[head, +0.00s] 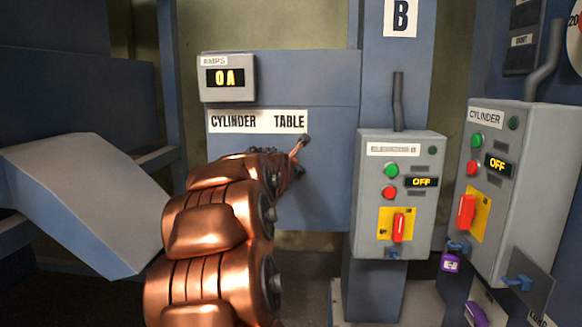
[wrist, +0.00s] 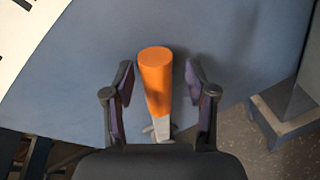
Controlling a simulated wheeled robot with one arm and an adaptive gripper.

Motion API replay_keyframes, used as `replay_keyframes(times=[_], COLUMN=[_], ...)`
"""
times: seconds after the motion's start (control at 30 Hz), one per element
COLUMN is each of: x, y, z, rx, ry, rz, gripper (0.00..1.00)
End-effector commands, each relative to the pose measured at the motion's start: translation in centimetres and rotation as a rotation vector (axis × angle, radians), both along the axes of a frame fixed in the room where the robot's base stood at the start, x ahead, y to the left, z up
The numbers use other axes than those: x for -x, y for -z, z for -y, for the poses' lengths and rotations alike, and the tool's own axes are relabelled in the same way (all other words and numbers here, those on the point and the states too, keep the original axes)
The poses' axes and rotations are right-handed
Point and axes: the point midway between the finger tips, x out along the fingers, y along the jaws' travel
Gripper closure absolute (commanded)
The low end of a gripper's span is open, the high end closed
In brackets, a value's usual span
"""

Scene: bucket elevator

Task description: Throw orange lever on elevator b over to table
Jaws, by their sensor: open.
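The orange lever (wrist: 155,80) shows in the wrist view as an orange grip on a pale metal stem, against the blue panel. My gripper (wrist: 160,75) is open with one finger on each side of the grip, and a gap shows on both sides. In the head view my copper arm reaches to the panel, and my gripper (head: 302,154) is below the word TABLE on the CYLINDER TABLE sign (head: 257,121). My arm and gripper hide most of the lever there. The letter B sign (head: 401,17) is at the upper right.
An AMPS display (head: 228,77) reading 0A is above the sign. Right of the panel stand a grey control box (head: 367,205) and the CYLINDER box (head: 517,200), both showing OFF, with red switches. A sloped grey chute (head: 85,195) is at the left.

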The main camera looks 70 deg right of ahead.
Motion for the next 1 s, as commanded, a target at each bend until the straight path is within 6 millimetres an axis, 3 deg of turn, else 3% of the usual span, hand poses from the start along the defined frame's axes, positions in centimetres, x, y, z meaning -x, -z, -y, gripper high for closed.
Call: replay_keyframes(times=[0.7,1.0], x=[1.4,1.7], y=[-1.9,-2.3], z=[-8.5,-10.5], rx=[0.002,0.001], ry=[0.002,0.000], rz=[0.001,0.001], gripper=[0.43,0.43])
